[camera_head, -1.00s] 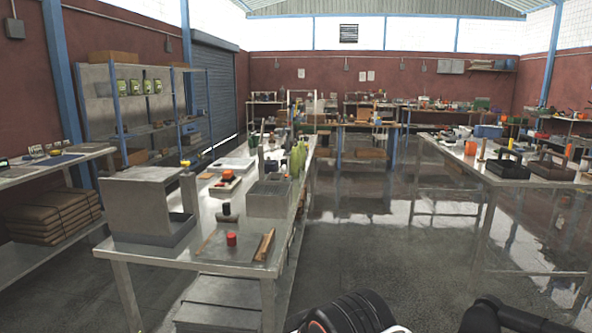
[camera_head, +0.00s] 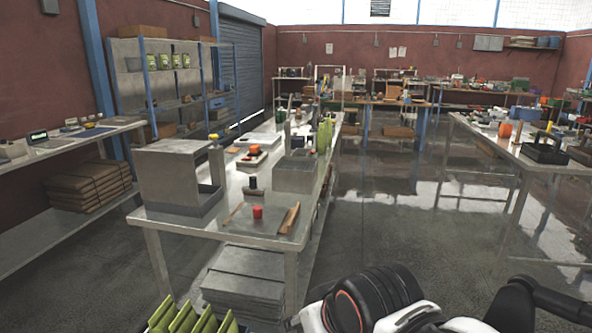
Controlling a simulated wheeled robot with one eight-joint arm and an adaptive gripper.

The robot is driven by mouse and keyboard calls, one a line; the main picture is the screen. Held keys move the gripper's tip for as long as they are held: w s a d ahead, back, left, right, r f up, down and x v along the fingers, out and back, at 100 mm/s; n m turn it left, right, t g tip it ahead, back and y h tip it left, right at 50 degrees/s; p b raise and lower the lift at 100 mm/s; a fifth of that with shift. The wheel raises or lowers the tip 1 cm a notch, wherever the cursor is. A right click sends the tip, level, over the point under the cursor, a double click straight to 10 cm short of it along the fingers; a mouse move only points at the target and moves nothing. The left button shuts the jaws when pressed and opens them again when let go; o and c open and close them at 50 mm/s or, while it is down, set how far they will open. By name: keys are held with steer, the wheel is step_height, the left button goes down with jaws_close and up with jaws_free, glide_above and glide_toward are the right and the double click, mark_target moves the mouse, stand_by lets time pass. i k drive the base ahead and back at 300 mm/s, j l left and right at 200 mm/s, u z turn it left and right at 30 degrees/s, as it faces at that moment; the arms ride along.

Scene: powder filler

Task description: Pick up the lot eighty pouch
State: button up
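Several olive-green pouches (camera_head: 185,318) stand in a slanted row at the bottom edge, partly cut off. Similar green packs with pale labels (camera_head: 164,61) stand in a row on the upper part of the back-left shelf rack. A taller green group (camera_head: 324,137) stands at the far end of the middle bench. No lettering is readable, so I cannot tell which is the lot eighty pouch. My arm (camera_head: 372,300), black and white with an orange ring, fills the bottom centre. My gripper's fingers do not show.
The long steel bench (camera_head: 200,229) carries a grey box-like housing (camera_head: 170,175), a red-capped item (camera_head: 257,212) and a grey bin (camera_head: 295,174). Grey slabs (camera_head: 243,280) are stacked beneath it. A second table (camera_head: 490,140) stands right. The wet-looking floor (camera_head: 400,210) between them is clear.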

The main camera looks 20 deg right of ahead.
mark_target(322, 136)
steer(key=u, duration=0.3)
steer(key=i+l+u, duration=0.15)
steer(key=l+u, duration=0.45)
steer(key=i+l+u, duration=0.1)
steer(key=l+u, duration=0.2)
steer(key=l, duration=0.15)
